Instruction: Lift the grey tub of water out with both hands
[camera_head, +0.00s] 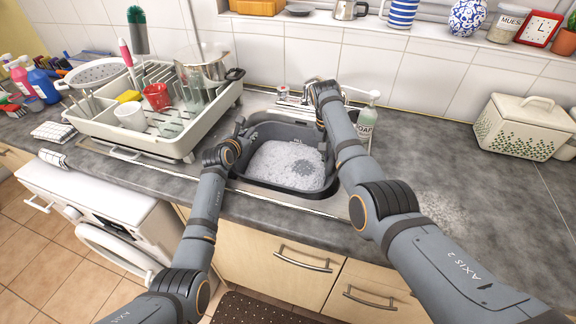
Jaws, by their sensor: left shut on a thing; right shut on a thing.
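The grey tub (262,188) sits in the sink (330,207) in the middle of the counter. It holds water covered with white suds, with a darker patch at the right. My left gripper (240,133) is at the tub's left side and is shut on its rim. My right gripper (318,92) is at the tub's far right corner and is shut on its rim there. My forearms and wrists hide parts of the tub's left and right walls. The exact finger contact is too small to see.
A dish rack (190,143) with dishes stands close on the left. A soap bottle (366,122) stands behind right, near the tap (283,92). A white bread bin (524,127) is at the far right. The counter (440,160) between is clear.

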